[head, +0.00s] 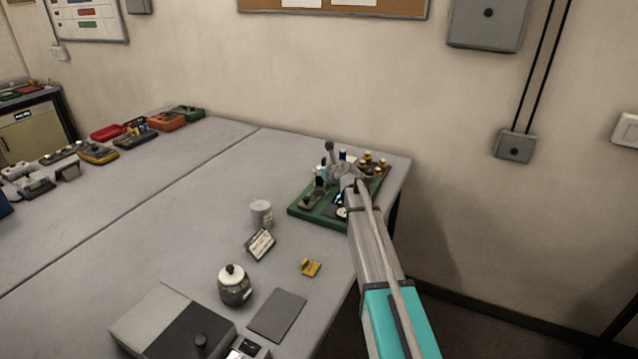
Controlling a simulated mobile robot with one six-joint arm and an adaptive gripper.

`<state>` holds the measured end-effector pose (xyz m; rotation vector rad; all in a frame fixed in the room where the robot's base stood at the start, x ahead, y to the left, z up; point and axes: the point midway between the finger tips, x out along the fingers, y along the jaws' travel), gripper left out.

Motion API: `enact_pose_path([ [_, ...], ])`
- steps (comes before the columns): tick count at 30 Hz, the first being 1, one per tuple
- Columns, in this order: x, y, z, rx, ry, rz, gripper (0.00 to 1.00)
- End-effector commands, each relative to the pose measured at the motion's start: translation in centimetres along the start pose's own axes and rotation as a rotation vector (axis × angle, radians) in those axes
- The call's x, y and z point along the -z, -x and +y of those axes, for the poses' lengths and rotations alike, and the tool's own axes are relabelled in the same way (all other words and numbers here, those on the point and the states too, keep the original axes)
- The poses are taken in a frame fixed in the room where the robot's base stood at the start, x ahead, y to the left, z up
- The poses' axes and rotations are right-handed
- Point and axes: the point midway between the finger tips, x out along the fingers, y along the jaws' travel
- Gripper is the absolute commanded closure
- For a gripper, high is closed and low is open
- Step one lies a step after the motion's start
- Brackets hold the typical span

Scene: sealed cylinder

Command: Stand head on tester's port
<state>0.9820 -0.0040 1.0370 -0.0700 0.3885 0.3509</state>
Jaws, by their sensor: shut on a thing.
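My gripper (336,172) is at the far end of my arm, over the green tray (307,213) at the table's far right corner. It is small here and its fingers mix with the parts behind them. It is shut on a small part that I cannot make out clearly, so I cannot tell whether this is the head. A grey box with a dark panel (165,327) and a round black knob stands at the near edge; it may be the tester. I cannot make out its port for certain.
A dark jar with a white lid (234,286), a grey mat (277,315), a yellow block (311,267), a small sign (260,244) and a pale cup (261,213) stand between. Several coloured trays line the left table. The table's middle is clear.

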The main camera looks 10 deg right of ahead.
Motion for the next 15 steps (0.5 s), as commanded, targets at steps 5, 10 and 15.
enact_pose_path([
  [5, -0.1, 0.0, 0.0, 0.0, 0.0, 0.0, 1.0],
  [10, 0.2, -0.3, 0.0, 0.0, 0.0, 0.0, 1.0],
  [15, 0.9, -1.5, -0.1, -0.001, 0.0, 0.0, 1.0],
])
